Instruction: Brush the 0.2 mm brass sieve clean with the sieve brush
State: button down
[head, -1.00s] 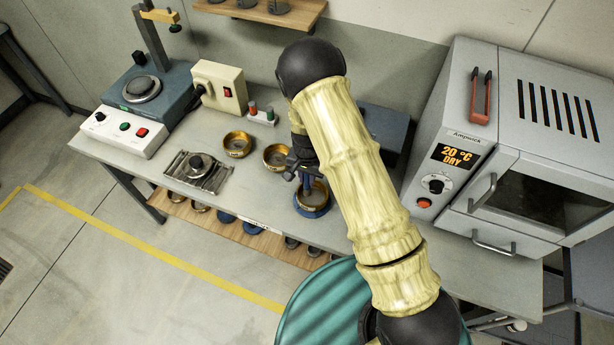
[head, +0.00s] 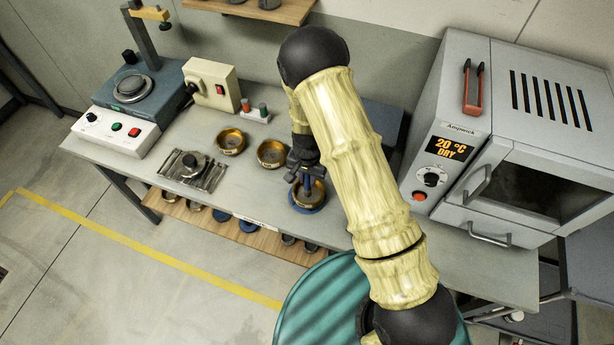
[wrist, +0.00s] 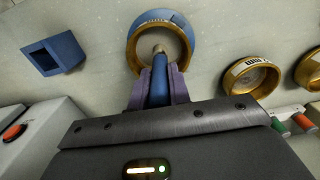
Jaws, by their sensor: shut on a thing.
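My gripper (head: 305,172) is shut on the blue handle of the sieve brush (wrist: 158,75), which points down between the two fingers. The gripper also shows in the wrist view (wrist: 160,88). The brush's pale tip lies inside the ring of a brass sieve (wrist: 134,52), over its mesh; I cannot tell whether it touches. This sieve sits on a round blue base (head: 309,209) on the bench, below my gripper. It also shows in the head view (head: 319,196), partly hidden by the gripper and brush. Its size label is not readable.
Two more brass sieves (head: 231,142) (head: 271,155) stand to the left. A blue square holder (wrist: 53,53) is near the sieve. The bench front (head: 245,205) is clear.

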jog(key=shift+s+d, duration=0.75)
jog(key=shift+d, duration=0.1)
jog(key=shift+w+a, duration=0.85)
jog(key=shift+a, duration=0.1)
jog(key=shift+w+a, duration=0.75)
jog(key=shift+a, duration=0.1)
notch_tip(320, 180, up, 7)
jog(key=p, duration=0.5)
dwell(0.4)
dwell(0.4)
